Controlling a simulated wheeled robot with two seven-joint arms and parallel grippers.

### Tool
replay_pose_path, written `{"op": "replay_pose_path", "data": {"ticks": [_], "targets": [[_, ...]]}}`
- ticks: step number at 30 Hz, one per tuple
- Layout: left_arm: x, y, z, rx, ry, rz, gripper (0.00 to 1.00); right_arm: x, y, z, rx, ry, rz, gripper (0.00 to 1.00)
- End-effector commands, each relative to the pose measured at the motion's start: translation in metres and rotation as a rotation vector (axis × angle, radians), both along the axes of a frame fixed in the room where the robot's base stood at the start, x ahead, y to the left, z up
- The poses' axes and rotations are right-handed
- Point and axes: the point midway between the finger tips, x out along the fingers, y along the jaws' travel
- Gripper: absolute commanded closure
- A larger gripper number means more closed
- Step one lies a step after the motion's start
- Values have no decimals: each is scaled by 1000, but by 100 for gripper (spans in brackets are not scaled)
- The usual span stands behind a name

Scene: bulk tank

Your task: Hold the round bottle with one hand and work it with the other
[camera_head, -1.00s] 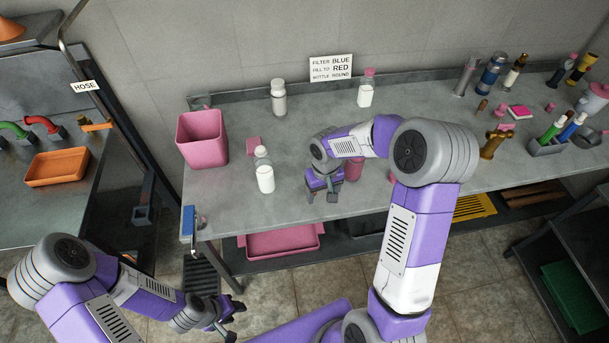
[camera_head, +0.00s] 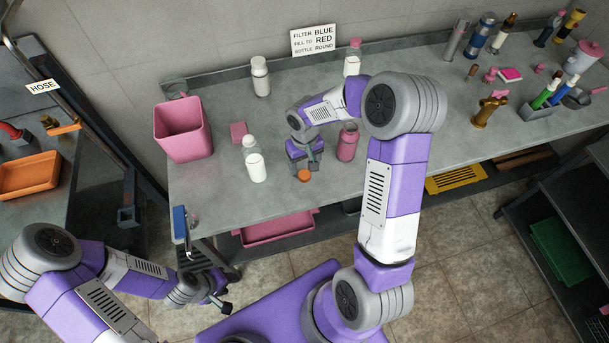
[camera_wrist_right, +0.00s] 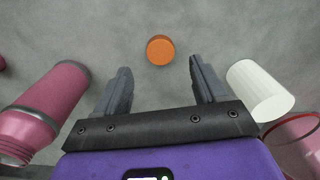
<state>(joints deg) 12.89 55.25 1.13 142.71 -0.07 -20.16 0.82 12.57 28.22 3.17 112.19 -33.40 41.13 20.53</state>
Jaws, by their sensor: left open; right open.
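A clear bottle with white contents (camera_head: 256,166) stands upright near the table's front edge, left of my right gripper. A white bottle (camera_head: 260,78) and a pink-capped bottle (camera_head: 352,62) stand at the back. I cannot tell which is the round bottle. My right gripper (camera_head: 305,166) is open and empty, pointing down above the table. A small orange disc (camera_head: 304,176), like a cap, lies just past its fingers; in the right wrist view the disc (camera_wrist_right: 160,50) shows beyond the gap between the fingertips (camera_wrist_right: 160,75). My left gripper (camera_head: 220,301) is open and empty, low in front of the table.
A pink bottle (camera_head: 347,143) stands close to the right of my right gripper. A pink bin (camera_head: 182,130) and a pink block (camera_head: 239,131) are at the left. A sign (camera_head: 314,40) reads filter blue, fill to red, bottle round. Tools and containers crowd the table's right end.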

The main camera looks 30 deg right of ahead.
Motion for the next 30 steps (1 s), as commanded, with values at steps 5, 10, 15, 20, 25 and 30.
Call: {"op": "replay_pose_path", "data": {"ticks": [5,10,15,20,25,30], "targets": [[0,0,0,0,0,0,57,0,0,1,0,-1,0,29],[0,0,-2,0,0,0,57,0,0,-6,-1,2,1,29],[0,0,-8,0,0,0,57,-1,1,-32,0,4,2,29],[0,0,-12,0,0,0,57,-1,1,-51,-1,2,1,29],[0,0,-11,0,0,0,57,0,1,-51,0,-1,0,29],[0,0,-11,0,0,0,57,0,1,-51,0,-1,1,29]]}}
